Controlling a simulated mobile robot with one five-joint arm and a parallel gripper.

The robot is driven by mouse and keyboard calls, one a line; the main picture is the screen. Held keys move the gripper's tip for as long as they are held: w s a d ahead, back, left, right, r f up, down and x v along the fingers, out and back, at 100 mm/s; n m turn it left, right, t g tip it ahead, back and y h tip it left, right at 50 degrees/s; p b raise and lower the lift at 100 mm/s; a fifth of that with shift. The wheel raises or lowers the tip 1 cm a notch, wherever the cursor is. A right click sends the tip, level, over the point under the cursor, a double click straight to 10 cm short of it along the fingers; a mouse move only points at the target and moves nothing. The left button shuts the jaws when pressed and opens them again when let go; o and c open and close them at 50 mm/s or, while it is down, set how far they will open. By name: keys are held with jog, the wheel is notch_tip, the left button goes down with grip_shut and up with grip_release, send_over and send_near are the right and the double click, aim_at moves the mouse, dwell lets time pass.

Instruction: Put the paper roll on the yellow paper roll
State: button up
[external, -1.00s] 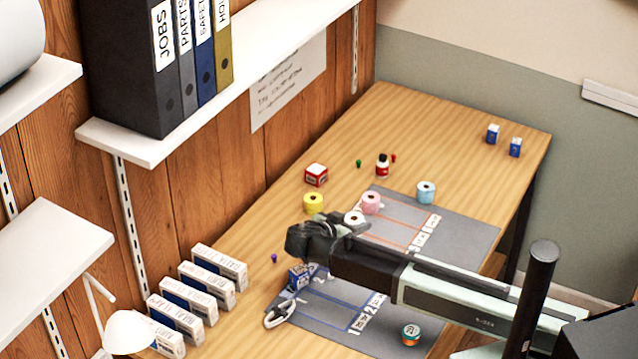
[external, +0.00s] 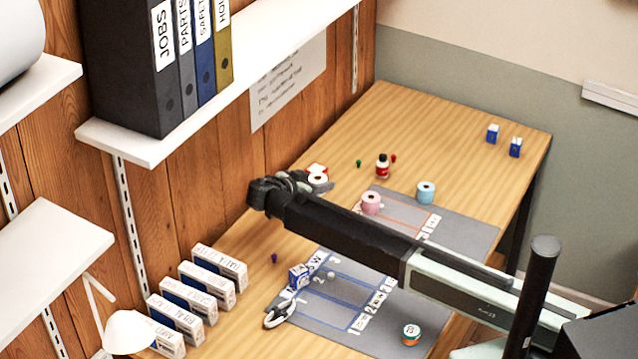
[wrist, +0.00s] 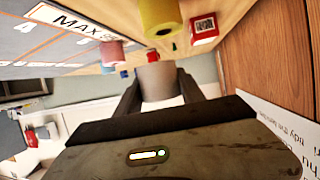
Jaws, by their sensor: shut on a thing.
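In the wrist view the same roll (wrist: 158,82) sits between the two dark fingers. The yellow paper roll (wrist: 160,15) shows at the top of the wrist view, standing on the wooden table, with a visible gap in the picture between it and the held roll. In the external view the yellow roll is hidden behind my arm and gripper.
A red and white box (wrist: 204,28) stands close to the yellow roll. A pink roll (external: 371,204) and a light blue roll (external: 426,193) stand by the far grey mat (external: 465,232). A shelf (external: 215,95) overhangs the wall side.

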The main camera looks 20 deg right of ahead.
jog(key=shift+w+a, duration=0.25)
jog(key=shift+w, duration=0.25)
jog(key=shift+w+a, duration=0.2)
jog(key=shift+w, duration=0.25)
notch_tip(320, 180, down, 4)
jog(key=b, duration=0.4)
jog(key=shift+f, duration=0.1)
jog(key=shift+r, duration=0.3)
jog(key=shift+f, duration=0.2)
jog(key=o, duration=1.4)
jog(key=shift+r, duration=0.1)
